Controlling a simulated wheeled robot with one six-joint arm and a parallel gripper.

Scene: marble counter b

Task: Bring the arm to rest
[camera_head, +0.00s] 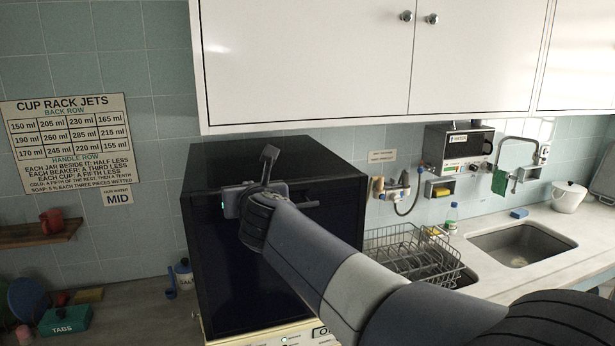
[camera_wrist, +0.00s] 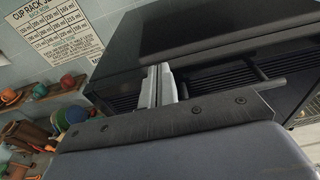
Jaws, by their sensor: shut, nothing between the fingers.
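My arm reaches from the lower right of the head view up to the front of a large black box-shaped machine (camera_head: 215,265). My gripper (camera_head: 269,158) is in front of the machine's upper part, with its fingers pointing up. The fingers are together and hold nothing. In the wrist view the shut fingers (camera_wrist: 158,86) stand before the machine's dark front (camera_wrist: 205,32). A dark bar handle (camera_head: 335,200) on the machine shows just right of the gripper. I cannot tell whether the gripper touches it.
A white wall cabinet (camera_head: 300,60) hangs above the machine. To the right are a wire dish rack (camera_head: 410,255), a sink (camera_head: 520,243) and a white pot (camera_head: 568,198). At left are a shelf (camera_head: 40,232) with a red cup, a sign (camera_head: 68,145) and a green tabs box (camera_head: 65,320).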

